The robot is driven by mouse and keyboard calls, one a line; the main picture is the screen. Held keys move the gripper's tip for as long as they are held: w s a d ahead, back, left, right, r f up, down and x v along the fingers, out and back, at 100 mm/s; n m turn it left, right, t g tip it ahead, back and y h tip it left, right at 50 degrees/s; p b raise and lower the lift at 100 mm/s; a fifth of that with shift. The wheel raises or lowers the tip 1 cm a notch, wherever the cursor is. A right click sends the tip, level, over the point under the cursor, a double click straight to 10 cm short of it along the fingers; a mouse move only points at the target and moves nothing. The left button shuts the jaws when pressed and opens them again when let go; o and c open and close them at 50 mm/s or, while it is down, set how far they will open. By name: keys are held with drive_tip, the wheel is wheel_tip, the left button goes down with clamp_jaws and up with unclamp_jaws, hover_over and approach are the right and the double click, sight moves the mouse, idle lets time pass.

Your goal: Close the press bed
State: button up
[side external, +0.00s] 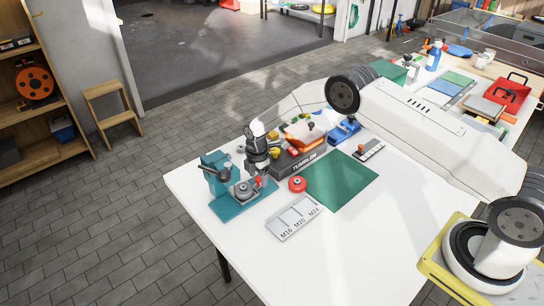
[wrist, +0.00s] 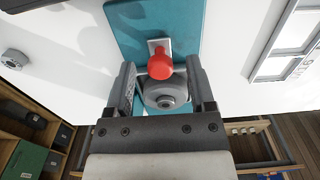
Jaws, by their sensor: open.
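The teal press (side external: 213,170) stands at the left corner of the white bench. Its bed carries a round grey metal piece (side external: 243,189) and a red knob (side external: 258,181). In the wrist view the red knob (wrist: 160,64) stands on a pale bracket over the teal base (wrist: 130,25), with the round grey piece (wrist: 166,98) nearer to me. My gripper (side external: 260,168) points down over the press. In the wrist view my gripper (wrist: 161,70) is open, one finger on each side of the knob and grey piece. I cannot tell whether a finger touches them.
A grey unit marked TUMBLER (side external: 300,163) stands close behind and right of my gripper. A red round part (side external: 297,184), a tray marked M16, M20, M24 (side external: 294,218) and a green mat (side external: 345,183) lie to the right. The front of the bench is clear.

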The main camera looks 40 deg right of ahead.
drive_tip(key=shift+r, duration=3.9)
drive_tip(key=c, duration=0.7)
drive_tip(key=shift+s+d+f+m, duration=0.1)
drive_tip(key=shift+d+m, duration=0.05)
drive_tip(key=shift+m, duration=0.15)
clamp_jaws()
drive_tip(key=s+d+m+t+y, duration=0.1)
drive_tip(key=d+m+y, duration=0.2)
drive_tip(key=m, duration=0.4)
drive_tip(key=s+d+r+m+t+y, duration=0.1)
drive_tip(key=d+m+t+y, duration=0.1)
drive_tip(key=m, duration=0.5)
drive_tip(key=d+y, duration=0.1)
drive_tip(key=d, duration=0.1)
drive_tip(key=shift+s+d+m+t, duration=0.3)
drive_tip(key=shift+s+d, duration=0.1)
